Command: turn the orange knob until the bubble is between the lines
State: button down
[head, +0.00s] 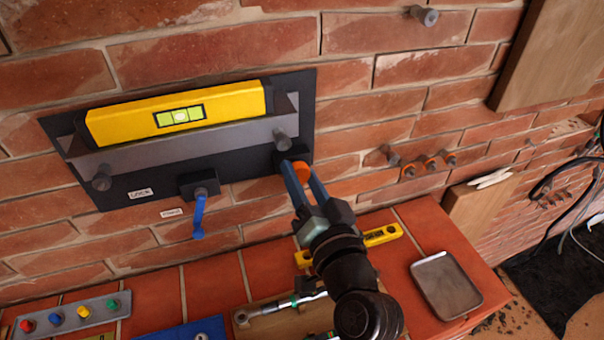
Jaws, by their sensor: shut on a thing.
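The yellow spirit level (228,103) rests on a grey bar (190,143) fixed to a black wall panel (308,95). Its green vial (178,116) shows a pale bubble near the middle; whether it lies between the lines is too small to tell. The level slopes up to the right in the picture. The orange knob (302,171) sits at the panel's lower right. My gripper (295,172) reaches up to it from below, its blue-grey fingers shut on the knob and hiding part of it.
A second yellow level (384,235) lies behind my wrist on the tiled ledge. A grey tray (446,284) stands right. Pegs (424,15) protrude from the brick wall.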

dwell(0.4)
jog(key=shift+c, duration=1.9)
grip_release()
jog(key=shift+s, duration=0.15)
jog(key=b+v, duration=0.3)
jog(key=v, duration=0.9)
jog(key=shift+s+b, duration=0.3)
jog(key=shift+s, duration=0.05)
jog(key=shift+d, duration=0.15)
